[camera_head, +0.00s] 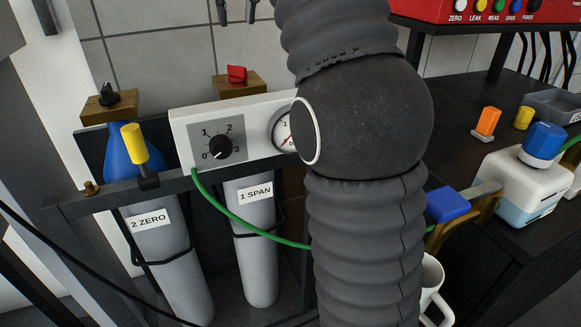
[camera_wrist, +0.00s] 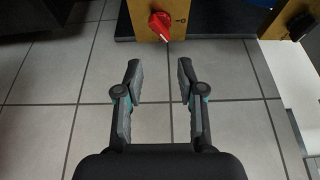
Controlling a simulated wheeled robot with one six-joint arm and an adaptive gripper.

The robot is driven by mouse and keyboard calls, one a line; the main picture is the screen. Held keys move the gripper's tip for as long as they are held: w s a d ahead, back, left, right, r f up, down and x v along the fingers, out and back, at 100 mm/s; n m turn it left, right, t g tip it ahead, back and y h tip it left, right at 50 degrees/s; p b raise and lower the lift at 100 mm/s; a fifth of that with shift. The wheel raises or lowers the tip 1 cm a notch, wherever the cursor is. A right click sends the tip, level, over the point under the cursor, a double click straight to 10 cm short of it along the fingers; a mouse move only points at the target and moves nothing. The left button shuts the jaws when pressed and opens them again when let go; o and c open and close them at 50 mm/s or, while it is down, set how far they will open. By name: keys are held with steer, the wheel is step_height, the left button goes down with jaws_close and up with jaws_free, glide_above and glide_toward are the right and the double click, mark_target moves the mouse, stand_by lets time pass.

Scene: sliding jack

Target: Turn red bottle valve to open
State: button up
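The red bottle valve (camera_head: 237,74) is a red knob on a wooden block above the grey bottle labelled "1 SPAN" (camera_head: 258,240). In the wrist view the red valve (camera_wrist: 161,24) sits on its wooden block at the top centre, with its pointer toward the lower right. My gripper (camera_wrist: 158,70) is open and empty, its two fingers apart over the tiled floor below the valve in the picture. It does not touch the valve. In the head view my arm covers the middle right, and my gripper is not visible there.
A white panel with a dial knob (camera_head: 220,147) and a partly hidden gauge stands in front of the bottles. A black valve (camera_head: 107,94) tops the "2 ZERO" bottle (camera_head: 165,260). A yellow-handled lever (camera_head: 134,143) stands on the rail. A green hose (camera_head: 240,222) runs rightward.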

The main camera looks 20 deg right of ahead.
steer(key=s+f+t+b, duration=0.1)
steer(key=s+f, duration=2.3)
steer(key=f, duration=0.4)
steer(key=shift+s+d+f, duration=0.15)
steer(key=shift+d+f, duration=0.05)
steer(key=shift+f, duration=0.05)
stand_by(0.5)
